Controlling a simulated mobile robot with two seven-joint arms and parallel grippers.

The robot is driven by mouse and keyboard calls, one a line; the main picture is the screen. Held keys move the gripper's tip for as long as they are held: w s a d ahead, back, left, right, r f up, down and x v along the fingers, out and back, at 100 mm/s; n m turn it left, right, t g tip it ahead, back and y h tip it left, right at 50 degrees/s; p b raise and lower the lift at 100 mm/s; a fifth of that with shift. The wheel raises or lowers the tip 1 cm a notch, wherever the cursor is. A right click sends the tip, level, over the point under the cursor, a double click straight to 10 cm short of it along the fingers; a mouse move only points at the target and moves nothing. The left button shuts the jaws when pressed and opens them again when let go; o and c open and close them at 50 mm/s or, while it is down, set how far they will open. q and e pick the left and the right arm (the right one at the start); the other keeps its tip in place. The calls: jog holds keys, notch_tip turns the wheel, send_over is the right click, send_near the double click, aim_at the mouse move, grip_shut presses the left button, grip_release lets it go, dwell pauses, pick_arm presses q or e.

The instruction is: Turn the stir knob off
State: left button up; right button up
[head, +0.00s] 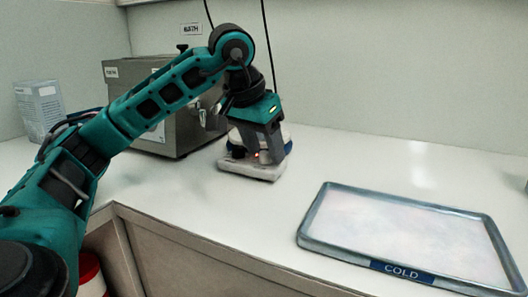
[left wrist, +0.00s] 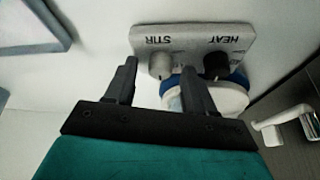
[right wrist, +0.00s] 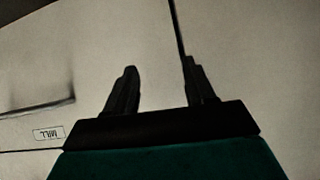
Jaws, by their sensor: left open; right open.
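The stir knob (left wrist: 160,66) is a light grey knob under the word STIR on the pale front panel (left wrist: 190,42) of a small hotplate. In the left wrist view it appears between the fingertips of my left gripper (left wrist: 159,70), which is open; I cannot tell whether either finger touches it. A black heat knob (left wrist: 215,65) sits beside it under HEAT. In the head view my left gripper (head: 262,150) is in front of the hotplate (head: 250,170) and hides its knobs. My right gripper (right wrist: 160,68) is open and empty.
A steel bath box (head: 180,125) stands left of the hotplate, with a tap (left wrist: 285,118) near it. A metal-rimmed tray marked COLD (head: 402,271) lies at right. The counter between is clear. A MILL label (right wrist: 48,133) shows in the right wrist view.

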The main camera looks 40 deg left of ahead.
pick_arm(q)
jog(key=shift+c, duration=0.4)
grip_shut()
